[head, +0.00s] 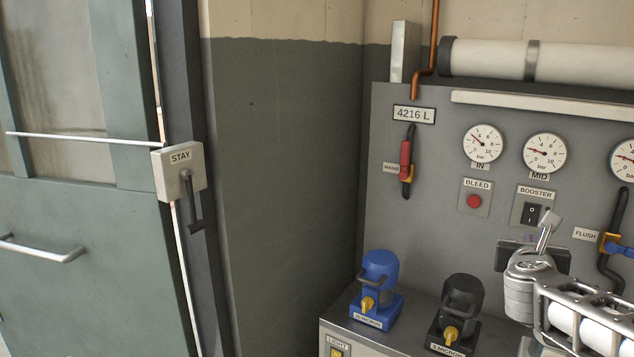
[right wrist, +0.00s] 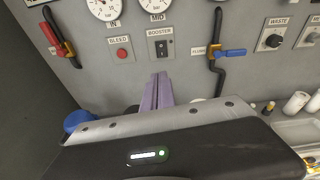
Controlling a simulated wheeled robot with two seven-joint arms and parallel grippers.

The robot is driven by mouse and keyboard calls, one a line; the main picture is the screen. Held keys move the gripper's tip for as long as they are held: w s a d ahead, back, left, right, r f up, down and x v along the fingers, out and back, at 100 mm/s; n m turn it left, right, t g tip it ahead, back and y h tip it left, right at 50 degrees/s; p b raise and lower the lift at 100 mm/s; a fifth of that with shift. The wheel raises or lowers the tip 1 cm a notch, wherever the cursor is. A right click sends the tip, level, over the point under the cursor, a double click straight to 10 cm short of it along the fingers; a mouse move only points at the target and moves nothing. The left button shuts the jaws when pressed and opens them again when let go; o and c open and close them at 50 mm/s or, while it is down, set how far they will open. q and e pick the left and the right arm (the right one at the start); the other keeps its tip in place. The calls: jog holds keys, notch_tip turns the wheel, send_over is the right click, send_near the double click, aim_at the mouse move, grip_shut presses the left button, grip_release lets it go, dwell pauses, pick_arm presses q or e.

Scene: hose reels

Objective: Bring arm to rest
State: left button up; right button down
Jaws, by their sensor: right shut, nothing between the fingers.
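My right gripper (head: 549,219) is at the right of the head view, with its arm coming in from the lower right. Its fingers are together and empty, pointing up in front of the grey panel (head: 440,225), just below the booster switch (head: 532,213). In the right wrist view the closed fingers (right wrist: 158,91) stand upright below the same booster switch (right wrist: 165,47). I cannot tell how far they are from the panel. My left gripper is in neither view.
A blue pump-like unit (head: 377,290) and a black one (head: 459,314) stand on the ledge left of my right arm. A blue-handled flush valve (head: 615,246) is to its right. A red-handled valve (head: 406,165) and a red bleed button (head: 474,201) are on the panel. A green door (head: 90,250) is far left.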

jog(key=w+a+f+n+y, duration=0.2)
jog(key=a+f+n, duration=0.4)
jog(key=n, duration=0.4)
jog(key=w+a+f+n+y, duration=0.2)
jog(key=a+f+n+y, duration=0.15)
jog(key=f+n, duration=0.55)
jog(key=s+a+f+n+g+y, duration=0.1)
jog(key=s+a+f+n+y, duration=0.1)
jog(key=a+f+n, duration=0.5)
jog(key=s+a+f+n+g+y, duration=0.1)
jog(key=a+f+n, duration=0.3)
jog(key=f, duration=0.7)
jog(key=s+a+f+n+g+y, duration=0.2)
jog(key=s+a+f+n, duration=0.2)
jog(key=s+f, duration=0.25)
jog(key=s+a+f+n+g+y, duration=0.1)
jog(key=s+a+f+n+g, duration=0.2)
jog(key=s+a+f, duration=0.35)
jog(key=s+a+f+n+g+y, duration=0.1)
jog(key=s+a+f+g, duration=0.1)
jog(key=s+f, duration=0.4)
jog(key=s+a+f+n+g+y, duration=0.1)
jog(key=s+a+f+n+g, duration=0.1)
jog(key=s+f, duration=0.4)
jog(key=s+a+g, duration=0.1)
jog(key=s+a, duration=0.1)
jog(key=s, duration=0.3)
jog(key=shift+s+f, duration=0.15)
jog(key=shift+s, duration=0.1)
jog(key=shift+w, duration=0.1)
